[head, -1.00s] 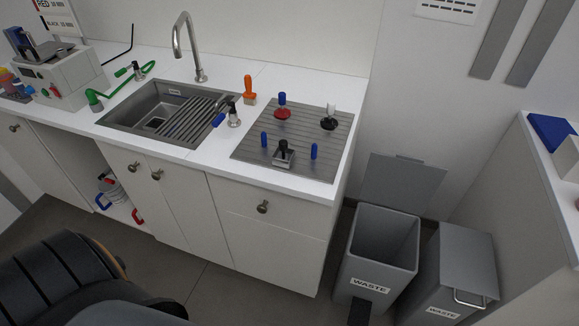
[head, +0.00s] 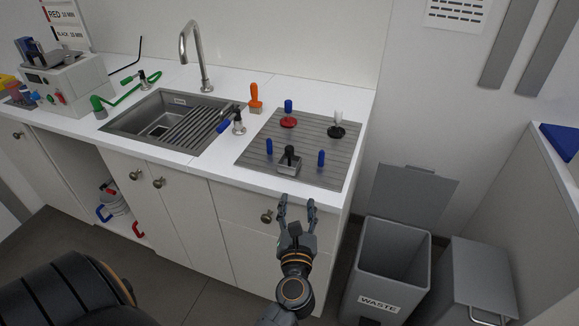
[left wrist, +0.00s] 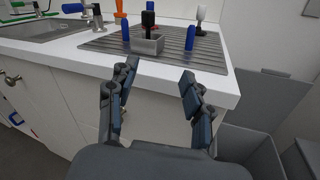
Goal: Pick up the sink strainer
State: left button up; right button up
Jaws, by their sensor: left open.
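The sink strainer appears to be the small square metal basket with a black knob (head: 289,165) on the grey ribbed drainboard (head: 262,150), near its front edge. It stands between two blue pegs, and also shows in the left wrist view (left wrist: 148,45), straight ahead beyond the fingers. My left gripper (head: 297,207) is open and empty, in front of the cabinet drawer and short of the counter edge. Its two spread fingers also show in the left wrist view (left wrist: 158,72). They are apart from the strainer. My right gripper is in neither view.
Blue pegs (head: 269,146) (head: 321,158) flank the strainer closely. Behind stand a red-based piece with a blue handle (head: 288,115) and a black-based piece with a white handle (head: 337,125). The sink (head: 150,105) is left; an open waste bin (head: 395,265) is right, below.

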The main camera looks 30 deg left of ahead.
pick_arm(q)
notch_tip(320, 180, up, 3)
jog(key=a+n+y, duration=0.1)
jog(key=a+n, duration=0.1)
jog(key=n, duration=0.2)
jog(key=p, duration=0.2)
send_near(290, 157)
jog(key=shift+w+a+r+g, duration=0.1)
jog(key=shift+w+a+g, duration=0.3)
jog(key=shift+w+a, duration=0.8)
jog(key=x, duration=0.2)
jog(key=p+x, duration=0.1)
jog(key=x, duration=0.2)
jog(key=shift+w+d, duration=0.1)
jog(key=shift+w, duration=0.4)
grip_shut()
